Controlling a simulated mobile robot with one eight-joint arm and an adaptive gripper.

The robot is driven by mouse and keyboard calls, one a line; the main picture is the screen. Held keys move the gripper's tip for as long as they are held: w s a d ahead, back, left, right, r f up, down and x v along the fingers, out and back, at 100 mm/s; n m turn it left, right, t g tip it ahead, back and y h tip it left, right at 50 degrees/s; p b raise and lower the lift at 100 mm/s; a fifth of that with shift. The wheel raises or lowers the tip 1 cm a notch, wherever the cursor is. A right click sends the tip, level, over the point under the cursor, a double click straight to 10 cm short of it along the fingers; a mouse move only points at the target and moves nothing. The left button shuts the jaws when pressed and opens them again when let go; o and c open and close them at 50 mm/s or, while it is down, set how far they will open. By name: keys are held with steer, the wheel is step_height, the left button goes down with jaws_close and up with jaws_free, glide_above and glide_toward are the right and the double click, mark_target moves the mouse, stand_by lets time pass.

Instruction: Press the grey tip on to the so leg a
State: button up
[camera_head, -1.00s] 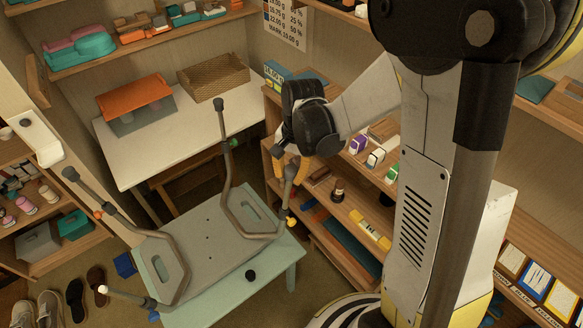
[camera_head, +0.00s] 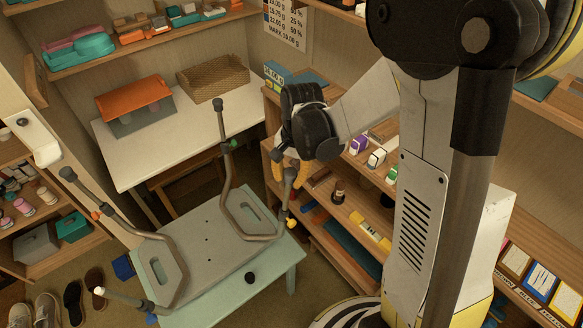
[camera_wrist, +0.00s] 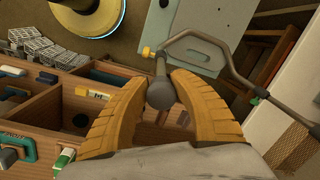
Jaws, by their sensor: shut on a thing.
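An upturned grey seat (camera_head: 205,240) lies with its bent metal legs pointing up. My gripper (camera_wrist: 160,95) is shut around a round grey tip (camera_wrist: 161,95) at the end of the leg with the yellow collar (camera_wrist: 149,52). In the head view this leg (camera_head: 290,182) is at the right of the seat, with my gripper (camera_head: 289,172) at its top. The tip looks in line with the leg; how far it is seated I cannot tell. The back leg (camera_head: 227,165) and left leg (camera_head: 110,215) have dark ends. The front leg's end (camera_head: 99,291) is pale.
A wooden shelf unit (camera_head: 325,215) stands close to the right of my gripper. A white table (camera_head: 195,130) stands behind.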

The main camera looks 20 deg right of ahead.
steer(key=shift+f, duration=0.15)
steer(key=shift+c, duration=0.3)
steer(key=o, duration=1)
steer(key=r, duration=0.8)
steer(key=d+r, duration=0.1)
steer(key=r, duration=0.3)
steer(key=shift+s+d, duration=0.1)
steer(key=shift+s, duration=0.1)
steer(key=n+t+b, duration=0.3)
steer(key=n+b, duration=0.1)
glide_toward(294, 174)
steer(key=s+a+r, duration=0.1)
steer(key=s, duration=0.2)
steer(key=s+n+t, duration=0.1)
steer(key=s, duration=0.1)
steer(key=s+f+n+t+b, duration=0.1)
steer(key=s+n, duration=0.1)
steer(key=s+n+t+h+b, duration=0.1)
steer(key=s, duration=0.1)
steer(key=shift+a+f+t, duration=0.1)
steer(key=shift+f+t, duration=0.25)
steer(key=shift+t, duration=0.05)
